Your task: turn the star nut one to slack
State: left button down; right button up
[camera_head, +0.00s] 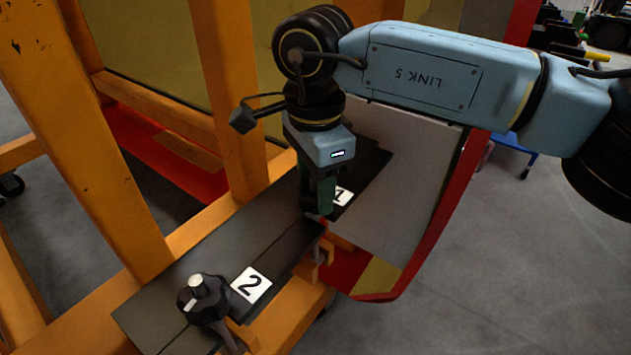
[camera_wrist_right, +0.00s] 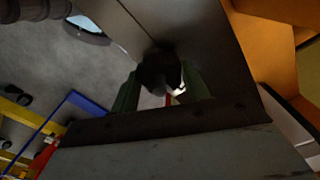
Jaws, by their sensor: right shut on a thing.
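The star nut one is a dark knob (camera_wrist_right: 157,72) in the right wrist view, between the two green fingers of my right gripper (camera_wrist_right: 161,90). In the head view my right gripper (camera_head: 318,208) points down beside the white label "1" (camera_head: 342,196), and its fingers hide the nut. The gripper is shut on the nut. A second black star nut (camera_head: 203,297) with a pale stud end stands beside the label "2" (camera_head: 251,285), apart from the gripper. My left gripper is out of view.
Both labels lie on a dark plate (camera_head: 222,250) on an orange frame. Orange posts (camera_head: 228,90) rise behind and left of the plate. A grey panel with a red edge (camera_head: 447,205) stands close to the right. Open grey floor lies farther right.

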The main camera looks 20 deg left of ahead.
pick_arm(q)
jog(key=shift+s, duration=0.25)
pick_arm(e)
jog(key=shift+r+n, duration=0.15)
jog(key=shift+n, duration=0.15)
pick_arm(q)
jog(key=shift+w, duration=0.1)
pick_arm(e)
jog(key=o, duration=1)
notch_tip(320, 180, up, 6)
jog(key=shift+r+p, duration=0.25)
jog(key=shift+p, duration=0.2)
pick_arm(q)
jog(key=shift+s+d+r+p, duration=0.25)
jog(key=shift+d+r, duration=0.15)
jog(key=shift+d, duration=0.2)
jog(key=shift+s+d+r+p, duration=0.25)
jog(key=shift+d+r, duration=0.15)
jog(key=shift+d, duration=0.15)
pick_arm(e)
notch_tip(320, 180, up, 7)
jog(key=shift+f, duration=0.15)
